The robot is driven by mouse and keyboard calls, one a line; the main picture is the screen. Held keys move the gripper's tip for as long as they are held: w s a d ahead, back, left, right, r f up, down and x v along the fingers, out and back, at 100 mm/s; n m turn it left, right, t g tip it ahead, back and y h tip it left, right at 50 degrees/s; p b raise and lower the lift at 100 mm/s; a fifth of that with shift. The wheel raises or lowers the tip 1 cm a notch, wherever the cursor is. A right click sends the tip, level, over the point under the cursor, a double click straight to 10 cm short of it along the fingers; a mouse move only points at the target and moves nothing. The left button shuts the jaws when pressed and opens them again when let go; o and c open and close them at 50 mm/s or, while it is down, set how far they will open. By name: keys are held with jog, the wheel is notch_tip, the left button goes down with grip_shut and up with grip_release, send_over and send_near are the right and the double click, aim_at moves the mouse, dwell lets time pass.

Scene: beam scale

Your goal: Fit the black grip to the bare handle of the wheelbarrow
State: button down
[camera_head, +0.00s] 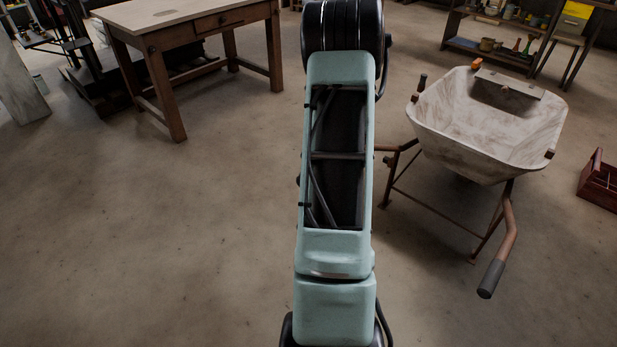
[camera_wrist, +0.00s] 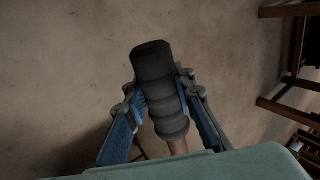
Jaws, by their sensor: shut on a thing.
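The black grip (camera_wrist: 153,62) is a dark, ridged sleeve in the wrist view. My gripper (camera_wrist: 158,88) is shut on it, one blue-padded finger on each side. A short brownish length of the bare handle (camera_wrist: 178,146) shows in line with the grip's lower end, meeting it; how far it reaches inside is hidden. In the head view the wheelbarrow (camera_head: 487,125) stands at right. Its bare left handle (camera_head: 388,148) runs left behind my arm, which hides its end, the grip and my gripper. The right handle carries a dark grip (camera_head: 490,279).
A wooden table (camera_head: 190,25) stands at back left. Shelves (camera_head: 490,48) with pots are at back right, and a red toolbox (camera_head: 600,180) is at the right edge. An orange object (camera_head: 477,64) is by the wheelbarrow's far rim. The floor at left is clear.

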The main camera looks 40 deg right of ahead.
jog(key=shift+d, duration=0.55)
jog(key=c, duration=1.5)
grip_release()
jog(key=shift+c, duration=0.2)
jog(key=v, duration=1.2)
